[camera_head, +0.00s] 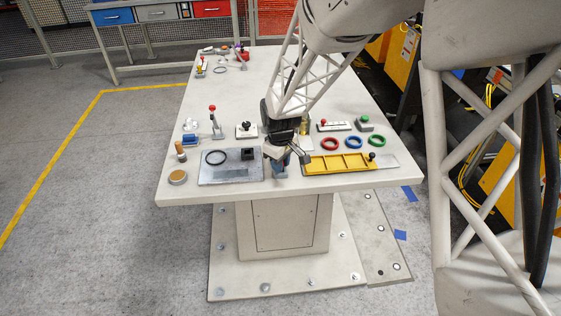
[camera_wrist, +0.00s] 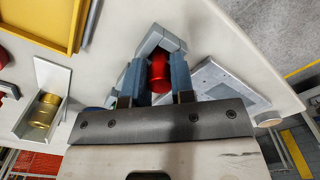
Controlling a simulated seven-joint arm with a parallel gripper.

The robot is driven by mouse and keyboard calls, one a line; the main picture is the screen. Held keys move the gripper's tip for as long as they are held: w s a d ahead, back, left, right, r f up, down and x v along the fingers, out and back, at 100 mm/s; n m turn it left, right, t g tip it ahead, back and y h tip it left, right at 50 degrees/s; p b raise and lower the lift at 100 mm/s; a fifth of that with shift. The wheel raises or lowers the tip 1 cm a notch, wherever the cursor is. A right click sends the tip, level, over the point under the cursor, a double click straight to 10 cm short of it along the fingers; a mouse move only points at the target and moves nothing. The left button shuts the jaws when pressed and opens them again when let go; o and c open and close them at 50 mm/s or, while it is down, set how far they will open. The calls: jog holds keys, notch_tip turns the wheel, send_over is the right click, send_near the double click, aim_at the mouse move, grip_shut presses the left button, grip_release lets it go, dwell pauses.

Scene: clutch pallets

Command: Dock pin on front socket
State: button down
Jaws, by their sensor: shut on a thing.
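A red cylinder (camera_wrist: 160,72), which looks like the pin, is between the two blue-grey fingers of my gripper (camera_wrist: 155,82). My gripper is shut on it. A grey angled bracket (camera_wrist: 152,40), probably the front socket, lies just beyond the fingertips, close to the red cylinder; I cannot tell whether they touch. In the head view my gripper (camera_head: 279,164) is low over the table front, between the grey plate and the yellow tray, and hides the red cylinder. A gold cylinder (camera_wrist: 44,110) sits in a similar pale angled holder (camera_wrist: 52,76), farther back.
A yellow tray (camera_head: 309,166) is right of my gripper. Red, blue and green rings (camera_head: 377,142) lie behind the tray. A lever with a red knob (camera_head: 212,108) stands at the left.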

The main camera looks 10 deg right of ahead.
jog(key=shift+f, duration=0.1)
jog(key=c, duration=1.2)
grip_release()
jog(key=shift+c, duration=0.2)
notch_tip(320, 180, up, 11)
dwell(0.8)
